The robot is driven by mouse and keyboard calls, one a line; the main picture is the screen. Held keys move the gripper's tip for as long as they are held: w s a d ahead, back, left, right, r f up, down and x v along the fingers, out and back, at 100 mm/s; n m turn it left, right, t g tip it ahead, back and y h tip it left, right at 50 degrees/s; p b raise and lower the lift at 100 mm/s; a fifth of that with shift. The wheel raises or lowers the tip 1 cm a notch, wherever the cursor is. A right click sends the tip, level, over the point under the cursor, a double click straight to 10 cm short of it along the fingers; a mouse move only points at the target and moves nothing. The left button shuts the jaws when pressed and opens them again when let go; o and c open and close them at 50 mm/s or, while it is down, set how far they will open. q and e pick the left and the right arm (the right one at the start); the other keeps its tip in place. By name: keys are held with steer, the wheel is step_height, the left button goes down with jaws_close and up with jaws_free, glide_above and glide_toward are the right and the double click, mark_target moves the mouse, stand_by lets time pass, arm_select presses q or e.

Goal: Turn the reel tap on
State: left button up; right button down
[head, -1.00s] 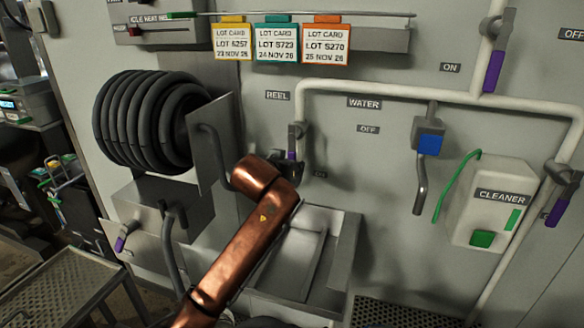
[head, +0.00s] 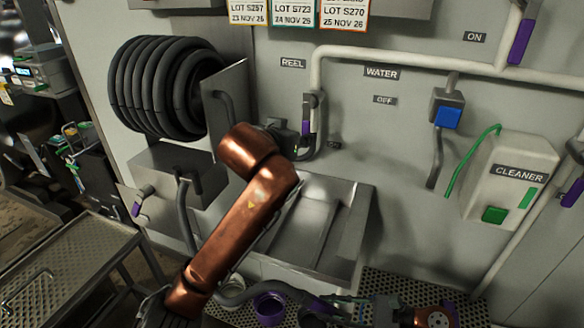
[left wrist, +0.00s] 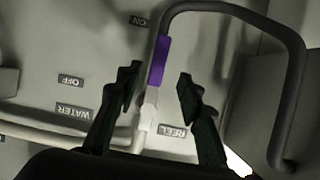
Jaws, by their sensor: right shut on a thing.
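The reel tap's purple lever (head: 306,124) hangs down below its pivot, under the REEL label (head: 292,63). In the left wrist view, the purple lever (left wrist: 159,58) lies between the parted fingers of my left gripper (left wrist: 160,95), with gaps on both sides. In the head view my left gripper (head: 290,140) is at the lever, partly hidden by its copper arm. My right gripper (head: 345,309) is low in the head view, shut on the end of the grey hose (head: 232,297); its fingertips are hard to make out.
The hose reel (head: 150,85) and its bent plate (head: 228,105) stand just left of the tap. A steel sink (head: 345,225) lies below. A blue valve (head: 446,115) and the cleaner box (head: 510,185) are to the right.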

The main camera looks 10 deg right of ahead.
arm_select(q)
steer(key=shift+v, duration=1.4)
